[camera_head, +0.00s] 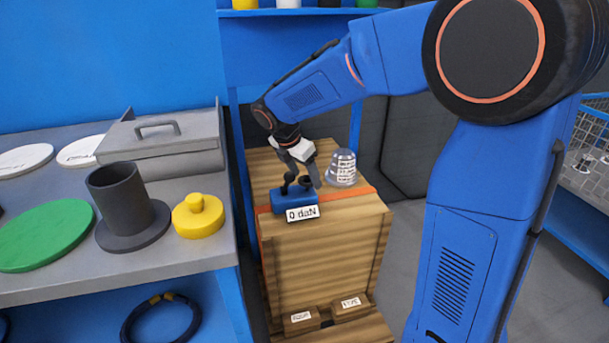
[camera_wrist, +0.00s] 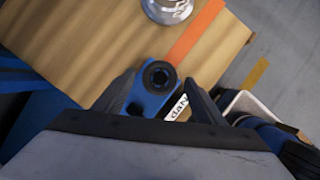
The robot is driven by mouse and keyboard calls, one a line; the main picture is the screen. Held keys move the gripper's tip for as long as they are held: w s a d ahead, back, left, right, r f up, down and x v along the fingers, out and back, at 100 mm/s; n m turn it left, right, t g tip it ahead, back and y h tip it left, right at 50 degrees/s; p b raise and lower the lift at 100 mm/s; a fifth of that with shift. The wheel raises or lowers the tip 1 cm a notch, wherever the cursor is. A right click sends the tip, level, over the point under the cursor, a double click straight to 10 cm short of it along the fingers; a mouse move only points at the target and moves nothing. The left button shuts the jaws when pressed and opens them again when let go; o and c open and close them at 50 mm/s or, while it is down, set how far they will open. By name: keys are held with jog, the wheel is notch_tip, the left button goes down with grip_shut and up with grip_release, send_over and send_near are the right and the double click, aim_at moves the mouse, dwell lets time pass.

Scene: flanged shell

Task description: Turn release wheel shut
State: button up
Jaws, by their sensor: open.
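The release wheel (camera_wrist: 159,76) is a small black round knob on top of a blue tensioner (camera_head: 291,200). The tensioner sits on an orange strap (camera_head: 352,196) across the top of a wooden crate (camera_head: 325,245). A white tag (camera_head: 302,213) on its front reads "0 daN". My gripper (camera_head: 303,187) points down over the tensioner with its jaws open. In the wrist view my gripper (camera_wrist: 160,95) has one finger on each side of the wheel, with gaps visible. I cannot tell whether the fingertips reach down to the wheel's height.
A silvery labelled bell-shaped piece (camera_head: 342,168) stands on the crate behind the strap. The grey bench (camera_head: 180,262) at left holds a dark flanged cylinder (camera_head: 122,203), a yellow knobbed lid (camera_head: 198,216), a green disc (camera_head: 45,235) and a grey lidded box (camera_head: 165,145). Open floor lies right of the crate.

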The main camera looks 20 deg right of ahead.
jog(key=c, duration=1.1)
jog(key=shift+o, duration=0.2)
